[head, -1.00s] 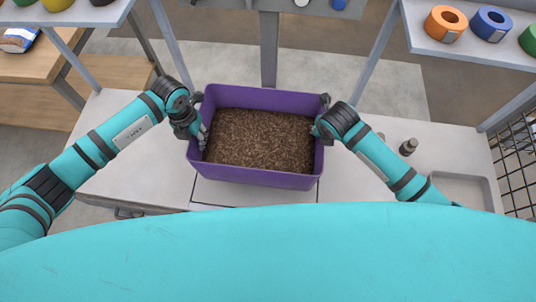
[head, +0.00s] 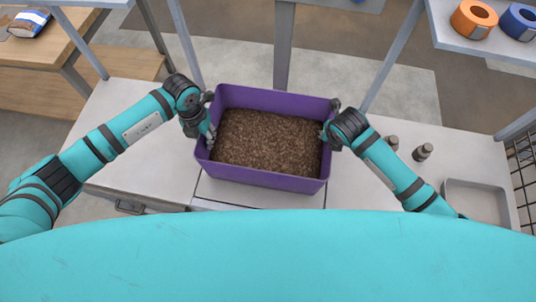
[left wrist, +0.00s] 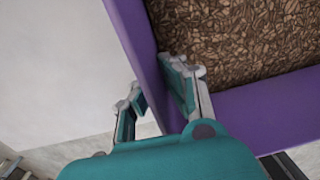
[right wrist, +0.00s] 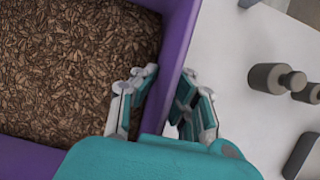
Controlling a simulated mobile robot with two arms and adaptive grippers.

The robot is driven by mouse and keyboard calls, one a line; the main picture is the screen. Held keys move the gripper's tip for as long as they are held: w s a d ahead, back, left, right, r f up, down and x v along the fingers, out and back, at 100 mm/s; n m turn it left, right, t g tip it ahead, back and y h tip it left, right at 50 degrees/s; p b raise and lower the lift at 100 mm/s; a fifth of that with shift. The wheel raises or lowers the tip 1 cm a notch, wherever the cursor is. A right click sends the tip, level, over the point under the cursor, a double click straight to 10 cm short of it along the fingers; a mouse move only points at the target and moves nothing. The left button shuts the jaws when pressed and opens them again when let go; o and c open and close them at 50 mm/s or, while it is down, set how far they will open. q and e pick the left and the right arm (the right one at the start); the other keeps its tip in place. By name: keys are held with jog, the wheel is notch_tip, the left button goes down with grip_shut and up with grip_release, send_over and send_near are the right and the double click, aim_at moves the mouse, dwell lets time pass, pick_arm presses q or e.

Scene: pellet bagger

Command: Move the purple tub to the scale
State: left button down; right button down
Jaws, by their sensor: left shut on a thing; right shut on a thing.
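The purple tub (head: 268,179) is full of brown pellets or chips (head: 265,142) and sits level over the middle of the pale worktop. I cannot tell whether it touches the surface under it. My left gripper (head: 209,133) is shut on the tub's left wall; the left wrist view shows a finger on each side of that purple wall (left wrist: 137,45). My right gripper (head: 328,132) is shut on the right wall, also with a finger on each side of the wall (right wrist: 178,42). I cannot make out the scale clearly; the tub hides the surface beneath it.
Grey metal weights (head: 423,152) and a shallow grey tray (head: 477,201) lie right of the tub. A shelf with an orange roll (head: 474,19) and a blue roll (head: 520,21) is at upper right. Frame posts (head: 284,45) rise behind. The worktop (head: 130,140) at left is clear.

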pick_arm(q)
jog(key=shift+f+b, duration=0.55)
jog(key=shift+f, duration=0.15)
pick_arm(e)
jog(key=shift+w+f, duration=0.1)
jog(key=shift+f, duration=0.65)
pick_arm(q)
jog(key=c, duration=1.5)
grip_release()
jog(key=shift+r, duration=0.15)
pick_arm(e)
jog(key=c, duration=1.5)
grip_release()
jog(key=shift+r, duration=0.15)
pick_arm(q)
jog(key=shift+s, duration=0.1)
jog(key=shift+r, duration=0.1)
pick_arm(e)
jog(key=shift+s+r, duration=0.2)
jog(key=shift+r, duration=0.05)
pick_arm(q)
jog(key=r, duration=1.1)
jog(key=shift+a+r, duration=0.3)
jog(key=shift+r, duration=0.1)
pick_arm(e)
jog(key=v, duration=1.1)
jog(key=shift+r, duration=0.25)
jog(key=shift+s, duration=0.1)
